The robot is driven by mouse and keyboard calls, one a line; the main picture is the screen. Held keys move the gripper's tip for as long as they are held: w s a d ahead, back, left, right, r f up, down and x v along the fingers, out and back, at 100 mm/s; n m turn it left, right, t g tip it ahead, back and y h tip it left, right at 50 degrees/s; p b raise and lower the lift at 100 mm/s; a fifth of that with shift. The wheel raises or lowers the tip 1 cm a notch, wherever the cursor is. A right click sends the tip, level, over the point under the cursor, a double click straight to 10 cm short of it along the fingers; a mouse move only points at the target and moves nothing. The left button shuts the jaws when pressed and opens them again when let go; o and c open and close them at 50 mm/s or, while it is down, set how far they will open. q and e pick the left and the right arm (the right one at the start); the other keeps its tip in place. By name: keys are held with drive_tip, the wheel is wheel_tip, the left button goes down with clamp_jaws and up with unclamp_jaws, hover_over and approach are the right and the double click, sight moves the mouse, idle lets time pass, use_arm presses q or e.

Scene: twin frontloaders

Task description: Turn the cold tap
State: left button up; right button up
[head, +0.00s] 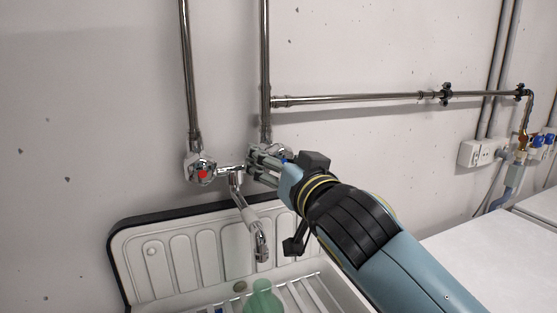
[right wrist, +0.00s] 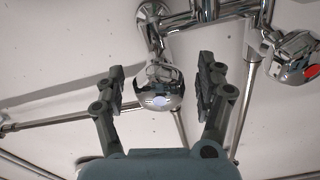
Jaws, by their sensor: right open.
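The cold tap knob (right wrist: 158,92) is a round chrome handle in the right wrist view, with a pale bluish spot on its face. My right gripper (head: 262,164) is open, with one finger on each side of this knob. A gap shows between each finger and the knob in the right wrist view, so I cannot see contact. In the head view my gripper and wrist cover most of the cold tap. The hot tap (head: 201,169) with a red mark is to the left; it also shows in the right wrist view (right wrist: 293,58). My left gripper is not in view.
A chrome spout (head: 251,220) hangs between the taps over a white sink (head: 190,259). A green translucent bottle (head: 262,299) stands in the sink. Wall pipes (head: 360,98) run above and to the right. A white surface (head: 480,262) lies right of the sink.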

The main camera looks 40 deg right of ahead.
drive_tip(key=shift+c, duration=0.3)
drive_tip(key=c, duration=0.5)
drive_tip(key=shift+s, duration=0.1)
drive_tip(key=c, duration=0.6)
drive_tip(key=n+p, duration=0.1)
drive_tip(key=n, duration=0.2)
drive_tip(key=shift+d+r, duration=0.1)
drive_tip(key=shift+r, duration=0.05)
drive_tip(key=shift+n+p, duration=0.35)
drive_tip(key=shift+n, duration=0.55)
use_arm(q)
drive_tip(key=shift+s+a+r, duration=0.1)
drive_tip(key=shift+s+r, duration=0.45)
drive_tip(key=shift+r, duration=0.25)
use_arm(e)
drive_tip(key=o, duration=1.2)
drive_tip(key=shift+c, duration=0.2)
